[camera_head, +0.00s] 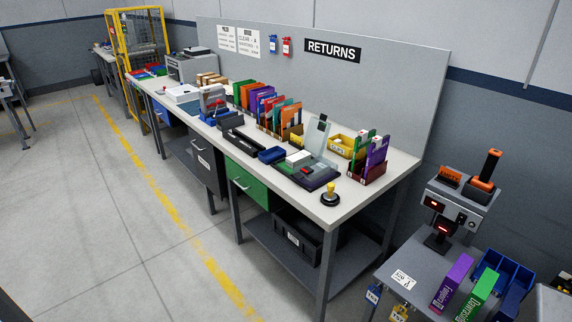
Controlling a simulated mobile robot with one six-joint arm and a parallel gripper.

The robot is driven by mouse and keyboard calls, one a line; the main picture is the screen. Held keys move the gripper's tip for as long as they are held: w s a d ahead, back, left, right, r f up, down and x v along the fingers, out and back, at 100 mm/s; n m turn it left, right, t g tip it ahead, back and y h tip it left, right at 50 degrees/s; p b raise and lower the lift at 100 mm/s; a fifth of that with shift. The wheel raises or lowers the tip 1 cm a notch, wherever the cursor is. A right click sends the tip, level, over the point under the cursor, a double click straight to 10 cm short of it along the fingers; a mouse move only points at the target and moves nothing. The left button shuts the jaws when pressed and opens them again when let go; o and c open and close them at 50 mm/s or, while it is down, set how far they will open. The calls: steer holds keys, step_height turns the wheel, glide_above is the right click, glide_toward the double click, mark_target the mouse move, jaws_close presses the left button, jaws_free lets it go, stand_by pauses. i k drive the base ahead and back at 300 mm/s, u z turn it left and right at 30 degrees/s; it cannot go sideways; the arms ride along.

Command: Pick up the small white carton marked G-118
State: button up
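No carton with a readable G-118 mark shows in the head view. A larger white box-like item (182,94) stands farther back on the same bench, also with no readable mark. My gripper is not in view.
The long grey bench (340,208) under the RETURNS sign (332,50) is crowded with colourful upright books or folders (258,98). A grey cart (395,285) with purple and green boxes stands at right. A yellow cage (138,40) is far back.

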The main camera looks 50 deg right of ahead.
mark_target(303, 156)
steer(key=i, duration=0.95)
steer(key=u, duration=0.15)
steer(key=k, duration=0.9)
steer(key=z, duration=0.2)
steer(key=i, duration=0.5)
steer(key=u, duration=0.05)
